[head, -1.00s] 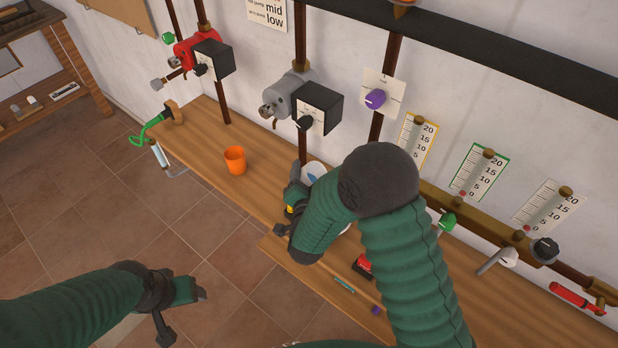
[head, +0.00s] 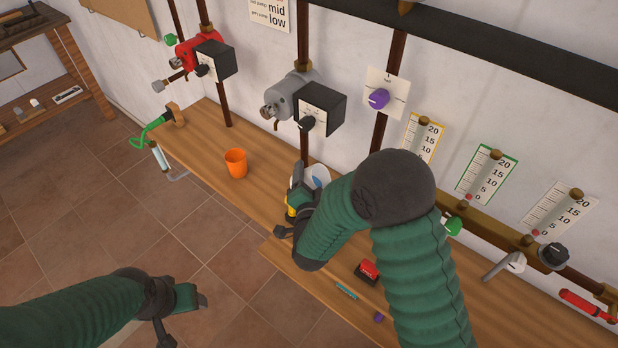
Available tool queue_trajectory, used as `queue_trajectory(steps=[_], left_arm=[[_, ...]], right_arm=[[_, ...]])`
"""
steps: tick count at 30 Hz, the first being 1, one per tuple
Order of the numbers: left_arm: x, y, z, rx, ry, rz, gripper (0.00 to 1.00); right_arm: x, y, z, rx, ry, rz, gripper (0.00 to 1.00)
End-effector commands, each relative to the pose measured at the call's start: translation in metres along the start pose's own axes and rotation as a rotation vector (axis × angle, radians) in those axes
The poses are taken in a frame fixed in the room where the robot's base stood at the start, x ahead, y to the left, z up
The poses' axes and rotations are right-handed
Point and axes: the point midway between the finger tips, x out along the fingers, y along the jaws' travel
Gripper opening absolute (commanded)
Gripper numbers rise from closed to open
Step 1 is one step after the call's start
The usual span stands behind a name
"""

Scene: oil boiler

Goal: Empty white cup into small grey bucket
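A white cup (head: 323,171), with something blue inside, stands on the wooden bench and is partly hidden by my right arm. My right gripper (head: 290,204) is just left of it, its dark fingers spread apart. The upper finger overlaps the cup's left side in the picture; I cannot tell if they touch. A small yellow thing (head: 291,212) shows at this gripper, too small to make out. My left gripper (head: 184,318) is open and empty over the floor, low in the view. I cannot make out a small grey bucket; my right arm covers part of the bench.
An orange cup (head: 236,163) stands on the bench (head: 205,135) left of my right gripper. A red and black item (head: 368,271), a teal stick (head: 346,292) and a small purple piece (head: 378,317) lie nearer the front edge. Pipes, pumps and gauges line the wall behind.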

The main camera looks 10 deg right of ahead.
Motion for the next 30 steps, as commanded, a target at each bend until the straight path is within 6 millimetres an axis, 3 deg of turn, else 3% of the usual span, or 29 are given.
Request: queue_trajectory(steps=[15,30], left_arm=[[0.032,0.000,0.008,0.000,0.000,0.000,0.64],[0.036,0.000,0.009,0.000,0.000,0.000,0.64]], right_arm=[[0.001,0.003,0.003,0.139,0.012,-0.058,0.18],[0.001,0.000,0.001,0.174,0.014,-0.073,0.18]])
